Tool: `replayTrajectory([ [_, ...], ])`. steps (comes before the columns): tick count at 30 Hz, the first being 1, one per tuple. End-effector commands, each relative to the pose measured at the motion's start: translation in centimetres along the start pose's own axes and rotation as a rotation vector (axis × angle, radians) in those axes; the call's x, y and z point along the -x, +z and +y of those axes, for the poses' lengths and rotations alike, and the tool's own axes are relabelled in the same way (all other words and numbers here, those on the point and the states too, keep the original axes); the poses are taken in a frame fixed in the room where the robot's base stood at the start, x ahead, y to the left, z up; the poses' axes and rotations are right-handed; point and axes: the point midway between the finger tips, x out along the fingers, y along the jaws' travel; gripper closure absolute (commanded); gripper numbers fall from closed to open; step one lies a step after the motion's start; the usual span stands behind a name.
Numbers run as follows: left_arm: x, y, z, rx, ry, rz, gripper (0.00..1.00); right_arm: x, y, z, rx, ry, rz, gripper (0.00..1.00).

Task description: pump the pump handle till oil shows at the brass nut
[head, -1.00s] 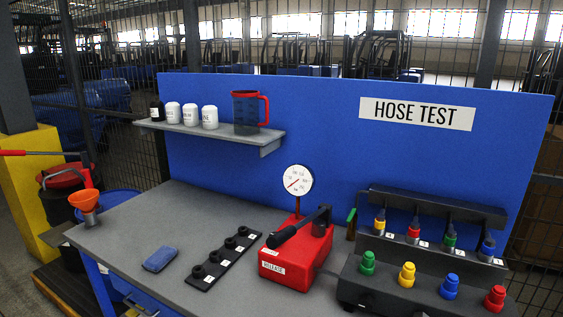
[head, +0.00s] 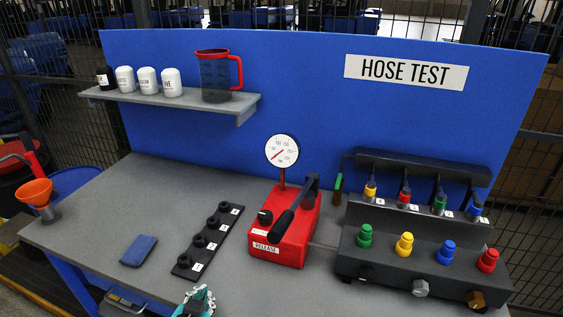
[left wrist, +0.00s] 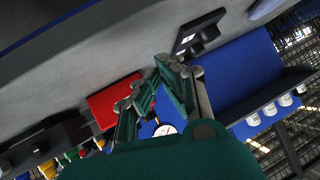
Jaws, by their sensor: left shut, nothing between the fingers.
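The red pump (head: 296,240) sits on the grey bench, with a round gauge (head: 282,151) above it. Its black pump handle (head: 290,212) slants down toward the front left. The brass nut (head: 477,299) is on the front of the dark manifold at the lower right; I cannot make out oil there. My left gripper (head: 203,293) is shut and empty at the bench's front edge, left of the pump and apart from the handle. In the left wrist view its fingers (left wrist: 164,64) meet, with the red pump (left wrist: 108,102) beyond. My right gripper is not in view.
The manifold (head: 400,262) carries coloured caps, with coloured connectors behind. A black socket strip (head: 207,242) and blue cloth (head: 138,251) lie left of the pump. A shelf (head: 180,104) holds white bottles and a jug (head: 215,78). An orange funnel (head: 35,193) is at the left edge.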

Motion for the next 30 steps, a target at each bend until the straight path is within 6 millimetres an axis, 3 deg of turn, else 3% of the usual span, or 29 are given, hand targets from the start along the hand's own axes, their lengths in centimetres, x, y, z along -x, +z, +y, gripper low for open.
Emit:
replayTrajectory([
  [1, -0.5, -4.5, -0.3, -0.024, -0.018, 0.13, 1.0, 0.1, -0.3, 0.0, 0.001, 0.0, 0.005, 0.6],
  [5, 0.0, -15.4, 0.1, -0.103, -0.041, 0.473, 1.0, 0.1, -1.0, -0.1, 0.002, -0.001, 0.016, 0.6],
  [6, 0.7, -18.8, 0.5, -0.135, -0.042, 0.583, 1.0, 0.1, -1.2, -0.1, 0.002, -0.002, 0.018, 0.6],
  [8, 2.2, -23.5, 1.4, -0.192, -0.036, 0.749, 1.0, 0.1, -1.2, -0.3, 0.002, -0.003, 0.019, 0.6],
  [12, 7.8, -33.2, 5.2, -0.374, 0.018, 1.148, 1.0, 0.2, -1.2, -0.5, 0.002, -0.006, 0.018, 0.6],
  [15, 13.2, -38.1, 9.5, -0.582, 0.102, 1.445, 1.0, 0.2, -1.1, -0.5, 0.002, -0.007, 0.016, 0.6],
  [17, 16.5, -39.7, 12.8, -0.763, 0.181, 1.624, 1.0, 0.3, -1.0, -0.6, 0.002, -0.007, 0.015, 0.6],
  [19, 19.4, -39.8, 16.6, -1.021, 0.301, 1.786, 1.0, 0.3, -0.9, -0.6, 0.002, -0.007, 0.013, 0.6],
  [21, 20.6, -38.5, 19.4, -1.315, 0.438, 1.874, 1.0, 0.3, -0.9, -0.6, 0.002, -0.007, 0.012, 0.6],
  [23, 20.2, -36.9, 20.7, -1.588, 0.56, 1.879, 1.0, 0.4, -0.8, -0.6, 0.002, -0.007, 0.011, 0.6],
  [26, 17.8, -34.5, 20.0, -2.026, 0.749, 1.731, 1.0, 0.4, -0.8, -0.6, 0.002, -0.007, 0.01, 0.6],
  [30, 14.1, -33.6, 15.2, -2.466, 0.923, 1.341, 1.0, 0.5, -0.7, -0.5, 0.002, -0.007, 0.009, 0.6],
])
